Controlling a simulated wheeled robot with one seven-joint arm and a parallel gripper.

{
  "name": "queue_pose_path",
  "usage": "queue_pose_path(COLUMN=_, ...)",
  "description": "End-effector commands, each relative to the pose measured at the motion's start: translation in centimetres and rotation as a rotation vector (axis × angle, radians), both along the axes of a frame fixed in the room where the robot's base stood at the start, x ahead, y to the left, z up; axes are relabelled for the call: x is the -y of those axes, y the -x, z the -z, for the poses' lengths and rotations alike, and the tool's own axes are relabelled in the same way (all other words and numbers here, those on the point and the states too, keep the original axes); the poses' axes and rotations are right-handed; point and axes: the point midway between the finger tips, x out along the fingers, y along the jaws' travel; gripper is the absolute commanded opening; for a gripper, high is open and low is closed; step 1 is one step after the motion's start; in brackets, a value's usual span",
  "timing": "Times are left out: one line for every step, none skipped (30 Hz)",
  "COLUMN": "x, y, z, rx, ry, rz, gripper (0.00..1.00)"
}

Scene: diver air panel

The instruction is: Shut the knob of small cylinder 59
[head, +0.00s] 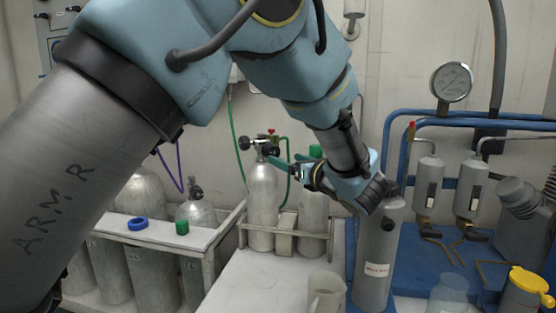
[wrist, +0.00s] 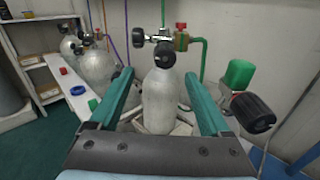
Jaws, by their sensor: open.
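A small silver cylinder (head: 262,208) stands in a rack beside the wall, with a valve on top and a black knob (head: 246,144) on the valve's left side. No number is legible on it. In the wrist view this cylinder (wrist: 158,103) is straight ahead between the fingers, with its black knob (wrist: 137,37) at the upper left of the valve. My gripper (head: 284,162) is to the right of the valve in the head view. In the wrist view my gripper (wrist: 157,76) is open, teal fingers apart, with nothing held; the knob lies beyond the fingertips.
A second cylinder (head: 313,212) with a green cap stands close on the right; its cap (wrist: 240,74) and black knob (wrist: 252,112) are beside my right finger. A tall grey cylinder (head: 375,250) is below my wrist. A green hose (wrist: 204,55) runs from the valve's red-and-brass fitting.

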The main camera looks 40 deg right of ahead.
Motion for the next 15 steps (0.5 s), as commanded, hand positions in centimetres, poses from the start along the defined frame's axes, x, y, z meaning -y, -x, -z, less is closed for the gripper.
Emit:
queue_pose_path(x=0.1, y=0.7, z=0.4, rx=0.000, ry=0.023, rz=-0.004, gripper=0.81)
queue_pose_path(x=0.2, y=1.0, z=0.5, rx=0.000, ry=0.035, rz=-0.008, gripper=0.81)
queue_pose_path(x=0.2, y=1.2, z=0.5, rx=-0.002, ry=0.048, rz=-0.011, gripper=0.81)
queue_pose_path(x=0.2, y=1.2, z=0.5, rx=-0.002, ry=0.054, rz=-0.014, gripper=0.81)
queue_pose_path(x=0.2, y=1.1, z=0.5, rx=-0.002, ry=0.057, rz=-0.015, gripper=0.81)
queue_pose_path(x=0.3, y=0.9, z=0.5, rx=-0.002, ry=0.059, rz=-0.017, gripper=0.81)
queue_pose_path(x=0.3, y=0.5, z=0.4, rx=-0.002, ry=0.059, rz=-0.017, gripper=0.81)
queue_pose_path(x=0.4, y=0.2, z=0.4, rx=-0.001, ry=0.058, rz=-0.018, gripper=0.81)
queue_pose_path(x=0.5, y=-0.4, z=0.4, rx=0.000, ry=0.057, rz=-0.018, gripper=0.81)
queue_pose_path(x=0.6, y=-1.0, z=0.4, rx=0.000, ry=0.057, rz=-0.018, gripper=0.81)
queue_pose_path(x=0.7, y=-1.5, z=0.4, rx=0.000, ry=0.056, rz=-0.019, gripper=0.81)
queue_pose_path(x=0.9, y=-2.2, z=0.4, rx=-0.001, ry=0.057, rz=-0.018, gripper=0.81)
queue_pose_path(x=1.0, y=-2.8, z=0.4, rx=-0.001, ry=0.057, rz=-0.018, gripper=0.81)
queue_pose_path(x=1.1, y=-3.4, z=0.4, rx=0.000, ry=0.057, rz=-0.019, gripper=0.81)
queue_pose_path(x=1.3, y=-4.1, z=0.4, rx=-0.001, ry=0.056, rz=-0.018, gripper=0.81)
